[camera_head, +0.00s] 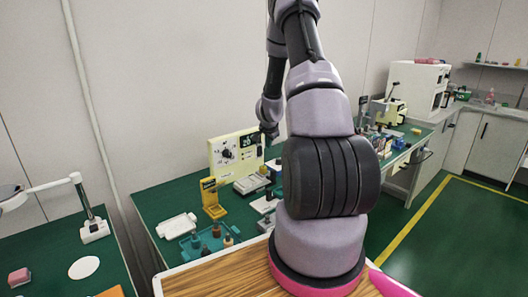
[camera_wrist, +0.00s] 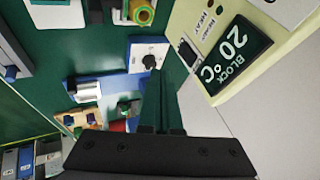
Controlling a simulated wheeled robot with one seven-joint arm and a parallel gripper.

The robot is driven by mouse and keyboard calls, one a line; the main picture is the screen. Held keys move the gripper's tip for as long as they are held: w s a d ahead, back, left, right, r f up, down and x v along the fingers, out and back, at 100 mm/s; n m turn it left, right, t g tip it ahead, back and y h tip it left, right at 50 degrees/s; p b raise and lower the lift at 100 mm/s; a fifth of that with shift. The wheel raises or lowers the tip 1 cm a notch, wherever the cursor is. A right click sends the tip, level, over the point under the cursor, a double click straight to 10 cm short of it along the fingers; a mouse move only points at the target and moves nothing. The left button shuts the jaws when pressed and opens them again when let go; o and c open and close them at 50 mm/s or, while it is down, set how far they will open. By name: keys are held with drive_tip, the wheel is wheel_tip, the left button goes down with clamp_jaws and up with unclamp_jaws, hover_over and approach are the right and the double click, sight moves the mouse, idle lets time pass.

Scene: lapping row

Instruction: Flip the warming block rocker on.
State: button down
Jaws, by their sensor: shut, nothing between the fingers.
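The cream control panel (camera_head: 235,152) stands upright against the wall at the back of the green bench, with a dark dial and a small display. In the wrist view the panel (camera_wrist: 186,88) is at the upper right, and its display (camera_wrist: 238,55) reads 20 °C BLOCK. A small dark switch, probably the rocker (camera_wrist: 188,52), sits beside the display; its tilt is too small to tell. My gripper (camera_wrist: 160,82) is shut and empty, close to the panel and apart from the switch in the picture. In the head view my gripper (camera_head: 270,132) is near the panel's right edge.
A yellow stand (camera_head: 212,200), a white tray (camera_head: 177,226) and a teal rack (camera_head: 190,247) stand on the bench before the panel. Several small items crowd the bench; the wall rises behind.

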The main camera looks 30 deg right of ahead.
sight(261, 152)
drive_tip(key=w+d+f, duration=0.1)
drive_tip(key=w+f, duration=0.7)
drive_tip(key=shift+w+d+f, duration=0.25)
drive_tip(key=shift+w+d, duration=0.15)
drive_tip(key=shift+w+a+f, duration=0.1)
drive_tip(key=shift+w+a, duration=0.05)
drive_tip(key=shift+w, duration=0.1)
